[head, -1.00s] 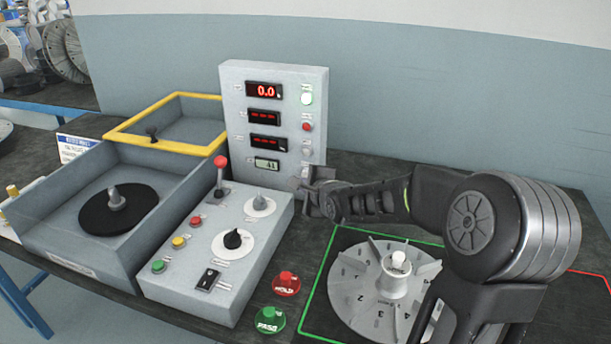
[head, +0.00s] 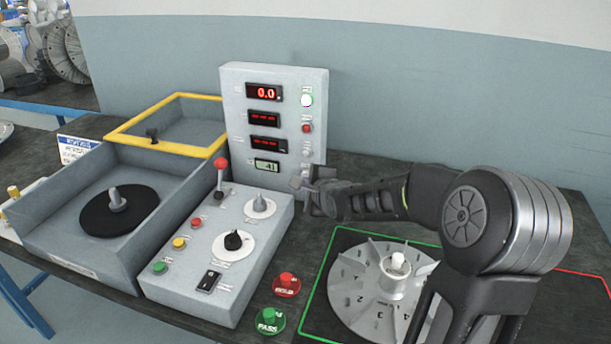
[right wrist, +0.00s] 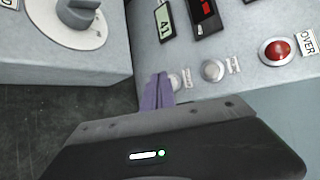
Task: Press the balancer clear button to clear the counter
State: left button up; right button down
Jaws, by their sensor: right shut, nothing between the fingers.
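The balancer's upright panel (head: 235,130) carries red displays and, lowest, a counter display (head: 267,164) that seems to read 41; it also shows in the right wrist view (right wrist: 164,24). A small pale button (right wrist: 175,82) lies beside the counter display in the right wrist view, partly hidden behind my fingers. My right gripper (head: 306,187) is shut and empty at the panel's lower right. In the right wrist view its purple-grey fingertips (right wrist: 157,90) are right by that button; I cannot tell whether they touch it. My left gripper is not in view.
Above sit a grey button (right wrist: 213,70) and a red button (right wrist: 277,50). A sloped control box (head: 215,245) with knobs and a red-topped lever (head: 220,163) stands in front. A bladed impeller (head: 350,290) lies on the green-outlined area below my arm. Red HOLD (head: 287,284) and green PASS (head: 268,319) buttons are nearby.

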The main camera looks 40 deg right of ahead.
jog(key=shift+w+d+p, duration=0.2)
jog(key=shift+d+p, duration=0.1)
jog(key=shift+p, duration=0.05)
dwell(0.6)
jog(key=shift+a, duration=0.1)
jog(key=shift+s+a+b, duration=0.45)
jog(key=shift+a, duration=0.1)
dwell(0.4)
jog(key=shift+s+a+b, duration=0.45)
jog(key=shift+s+a, duration=0.3)
jog(key=shift+a, duration=0.3)
jog(key=shift+s+a+b, duration=0.4)
jog(key=shift+s+a, duration=0.3)
jog(key=shift+a, duration=0.3)
